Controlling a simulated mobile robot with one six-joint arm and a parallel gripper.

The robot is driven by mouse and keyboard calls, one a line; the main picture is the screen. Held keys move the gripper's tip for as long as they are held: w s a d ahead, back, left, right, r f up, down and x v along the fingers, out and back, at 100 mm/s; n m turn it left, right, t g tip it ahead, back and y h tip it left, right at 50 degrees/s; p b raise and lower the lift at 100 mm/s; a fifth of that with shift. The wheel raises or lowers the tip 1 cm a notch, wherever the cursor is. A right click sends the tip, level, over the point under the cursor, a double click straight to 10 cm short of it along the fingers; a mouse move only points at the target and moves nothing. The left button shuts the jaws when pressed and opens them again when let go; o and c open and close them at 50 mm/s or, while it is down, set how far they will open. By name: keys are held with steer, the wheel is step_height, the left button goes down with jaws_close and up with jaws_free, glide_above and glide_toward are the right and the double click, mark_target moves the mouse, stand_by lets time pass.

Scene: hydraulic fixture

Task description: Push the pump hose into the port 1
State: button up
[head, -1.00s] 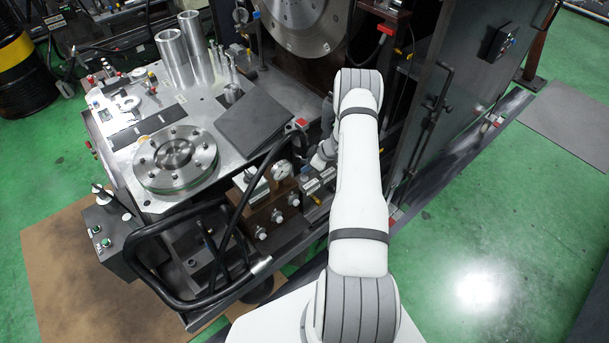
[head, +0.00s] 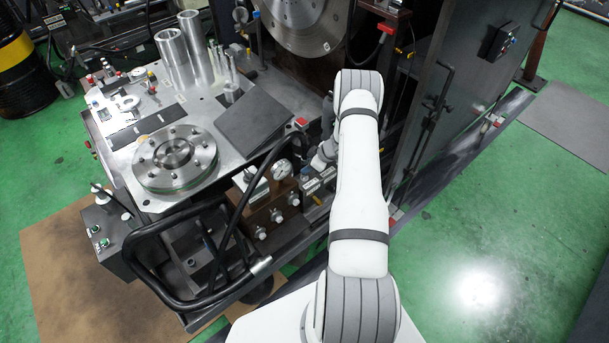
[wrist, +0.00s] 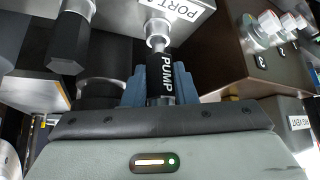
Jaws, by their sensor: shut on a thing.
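In the wrist view my gripper (wrist: 161,84) is shut on the pump hose (wrist: 166,70), a black hose end with "PUMP" in white letters, between its blue-grey fingers. The hose's silver tip points up the picture at a metal fitting (wrist: 157,28) below a light block labelled "PORT" (wrist: 186,12); the label's number is partly cut off. The tip lines up with the fitting and appears to meet it, but I cannot tell how deep it sits. In the head view my arm hides the hose and the port.
Another black hose connector (wrist: 70,40) stands left of the held hose. A brown valve block (head: 268,215) with white knobs and a gauge (head: 281,169) lies left of my arm. A dark cabinet door (head: 445,100) stands to the right.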

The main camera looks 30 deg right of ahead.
steer(key=shift+f+b, duration=0.8)
steer(key=shift+f, duration=0.3)
stand_by(0.3)
steer(key=o, duration=1.1)
steer(key=shift+c, duration=0.2)
steer(key=v, duration=0.7)
steer(key=shift+s+d+r+b, duration=0.2)
steer(key=shift+r+b, duration=0.05)
steer(key=shift+b, duration=0.2)
